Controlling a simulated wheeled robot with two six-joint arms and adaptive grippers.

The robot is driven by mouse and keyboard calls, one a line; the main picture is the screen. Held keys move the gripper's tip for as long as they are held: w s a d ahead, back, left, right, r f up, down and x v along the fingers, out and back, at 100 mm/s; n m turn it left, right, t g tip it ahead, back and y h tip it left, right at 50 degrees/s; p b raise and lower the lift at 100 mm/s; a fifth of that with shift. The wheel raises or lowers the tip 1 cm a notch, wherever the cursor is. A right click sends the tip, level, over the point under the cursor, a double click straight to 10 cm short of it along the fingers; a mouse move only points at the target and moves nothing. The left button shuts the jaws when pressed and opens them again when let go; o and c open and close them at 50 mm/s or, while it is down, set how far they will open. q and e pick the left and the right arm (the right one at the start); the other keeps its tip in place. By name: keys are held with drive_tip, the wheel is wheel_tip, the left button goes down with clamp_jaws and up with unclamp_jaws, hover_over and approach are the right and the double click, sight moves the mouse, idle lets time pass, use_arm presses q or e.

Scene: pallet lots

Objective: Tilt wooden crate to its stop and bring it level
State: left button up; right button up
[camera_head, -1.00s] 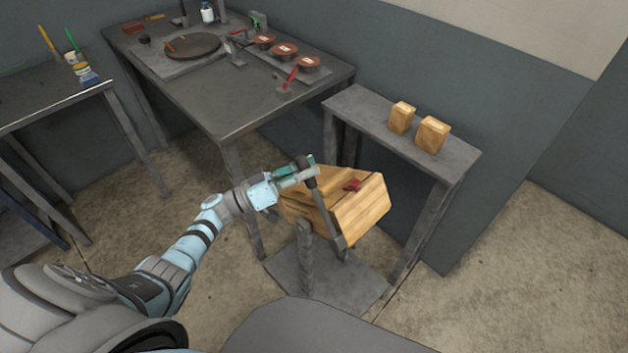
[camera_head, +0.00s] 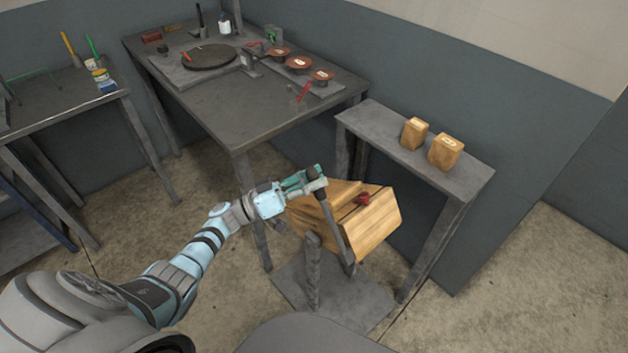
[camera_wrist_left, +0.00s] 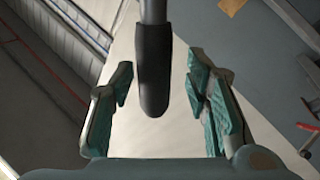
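The wooden crate (camera_head: 375,226) hangs tilted on a grey stand (camera_head: 312,268) in the head view. A grey lever (camera_head: 337,228) with a dark grip (camera_head: 313,183) runs up along its side. A small red part (camera_head: 362,199) shows on the crate. My left gripper (camera_head: 306,182) is at the top of the lever. In the left wrist view the dark grip (camera_wrist_left: 153,75) stands between the spread fingers of my left gripper (camera_wrist_left: 160,88), with a gap on each side. The crate's far side is hidden. My right gripper is not in view.
A narrow shelf table (camera_head: 385,135) with two small wooden blocks (camera_head: 445,151) stands behind the crate. A larger workbench (camera_head: 235,115) holds a dark disc and several red-brown pots. Another table (camera_head: 50,100) stands at the left. The floor at right is clear.

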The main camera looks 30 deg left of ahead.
use_arm(q)
drive_tip(key=v, duration=1.2)
idle(2.0)
